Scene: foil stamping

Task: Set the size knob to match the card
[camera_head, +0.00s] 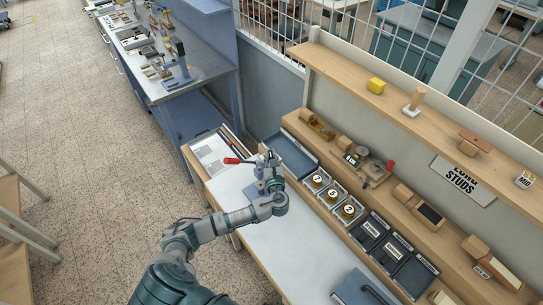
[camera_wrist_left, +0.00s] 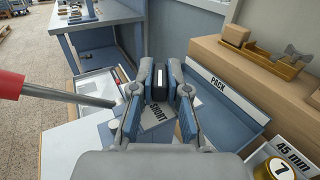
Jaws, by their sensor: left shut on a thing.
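My left gripper (camera_head: 268,161) is over the far part of the white bench top. In the wrist view its fingers (camera_wrist_left: 165,82) are closed around a black knob (camera_wrist_left: 158,84) with a white line on its face. A plate or card printed "SHORT" (camera_wrist_left: 153,117) shows just below the knob, partly hidden by the fingers. A lever with a red handle (camera_head: 231,161) sticks out left of the gripper; the handle is also large in the wrist view (camera_wrist_left: 12,84). The knob itself is hidden in the head view. My right gripper is not in view.
A blue "PACK" tray (camera_wrist_left: 222,88) lies right of the gripper. Several clear boxes with gold discs (camera_head: 317,181) and dark trays (camera_head: 369,229) line the bench's right side, below a wooden shelf (camera_head: 432,214).

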